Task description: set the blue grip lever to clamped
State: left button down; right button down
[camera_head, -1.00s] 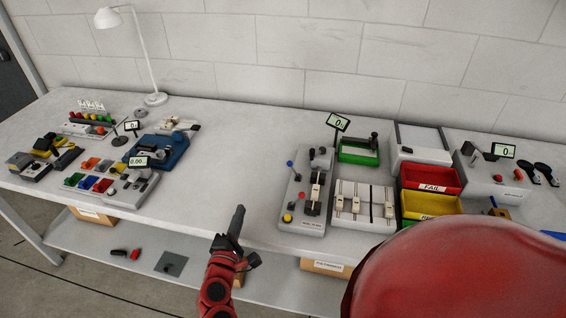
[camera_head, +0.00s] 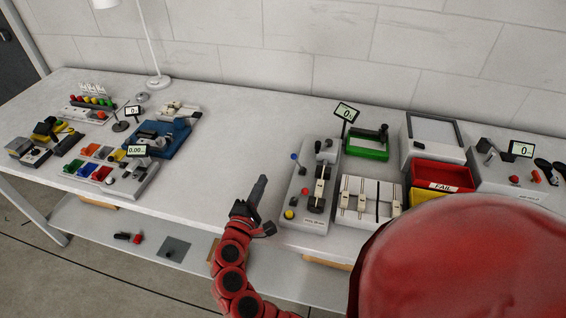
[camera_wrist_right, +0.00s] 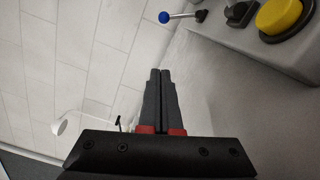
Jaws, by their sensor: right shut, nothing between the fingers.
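The blue grip lever (camera_head: 295,157) is a thin rod with a blue ball at its end, on the left side of a grey control panel (camera_head: 318,218). In the right wrist view the blue ball (camera_wrist_right: 164,17) is at the top, its rod running right to a dark pivot. My right gripper (camera_head: 264,178) is shut and empty, to the left of the panel and nearer the bench front than the ball. In the wrist view its closed fingertips (camera_wrist_right: 160,71) are below the ball, apart from it. My left gripper is not in view.
The panel also carries a yellow button (camera_head: 289,215), a red knob (camera_head: 309,195) and a black-and-white slider (camera_head: 320,187). A white slider box (camera_head: 368,207) stands to its right, a green tray (camera_head: 367,152) behind.

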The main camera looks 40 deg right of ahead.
aim_at(297, 162)
jog(key=p+x, duration=0.1)
jog(key=x, duration=0.6)
jog(key=shift+s+d+r+p, duration=0.15)
jog(key=shift+d+r+p, duration=0.05)
jog(key=shift+d+p, duration=0.1)
jog(key=shift+s+d+r+p, duration=0.35)
jog(key=shift+s+d+p, duration=0.1)
jog(key=shift+s+d, duration=0.35)
jog(key=shift+s+d+r, duration=0.1)
jog(key=shift+s+d, duration=0.2)
jog(key=shift+d, duration=0.05)
